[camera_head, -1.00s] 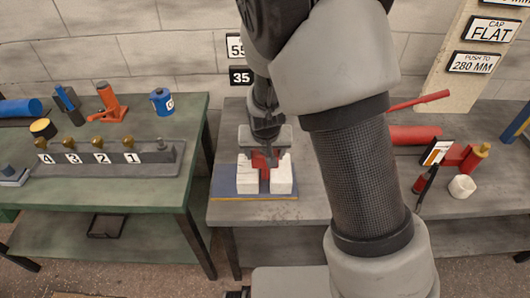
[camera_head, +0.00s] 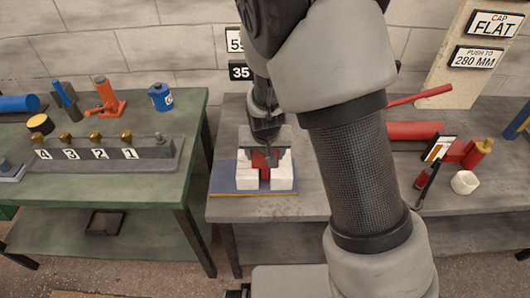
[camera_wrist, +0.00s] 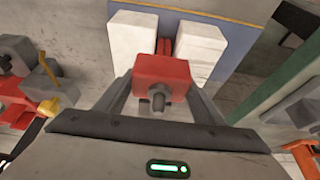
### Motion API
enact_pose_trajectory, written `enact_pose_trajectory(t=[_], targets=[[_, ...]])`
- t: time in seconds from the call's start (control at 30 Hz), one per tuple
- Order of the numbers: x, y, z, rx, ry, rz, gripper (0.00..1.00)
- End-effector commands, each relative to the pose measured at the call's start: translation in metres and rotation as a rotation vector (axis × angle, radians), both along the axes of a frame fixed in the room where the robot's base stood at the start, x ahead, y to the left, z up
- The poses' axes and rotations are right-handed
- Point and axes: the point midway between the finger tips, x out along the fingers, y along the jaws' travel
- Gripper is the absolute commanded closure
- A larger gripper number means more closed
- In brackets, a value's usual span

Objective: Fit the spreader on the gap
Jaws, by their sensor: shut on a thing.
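The red spreader (camera_wrist: 163,75) is between the fingers of my gripper (camera_wrist: 160,98), which is shut on it in the wrist view. Its red far end reaches the gap (camera_wrist: 165,47) between two white blocks (camera_wrist: 133,40). In the head view my gripper (camera_head: 266,138) is above the pair of white blocks (camera_head: 281,179), and the spreader (camera_head: 263,162) shows as red between them. How deep it sits in the gap, and whether it touches the blocks, cannot be told. The blocks stand on a blue board (camera_head: 224,180).
A green bench (camera_head: 90,198) at left holds a numbered rack (camera_head: 165,152), an orange tool and a blue can (camera_head: 161,97). On the grey bench (camera_head: 310,198), right of my arm, are red tools and a white nut-like piece (camera_head: 464,182). The bench front beside the board is bare.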

Motion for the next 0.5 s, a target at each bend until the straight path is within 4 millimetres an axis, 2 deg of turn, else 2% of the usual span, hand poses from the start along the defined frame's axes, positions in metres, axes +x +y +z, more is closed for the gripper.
enact_pose_trajectory(t=[0.03, 0.13, 0.37, 0.5], targets=[[0.0016, 0.0004, 0.0018, 0.002, -0.005, 0.000, 0.33], [0.0013, 0.0003, 0.0016, 0.001, -0.004, -0.001, 0.16], [-0.0011, -0.0003, -0.0011, -0.001, 0.003, 0.000, 0.16], [-0.0021, 0.0003, 0.0049, 0.000, 0.001, 0.001, 0.16]])
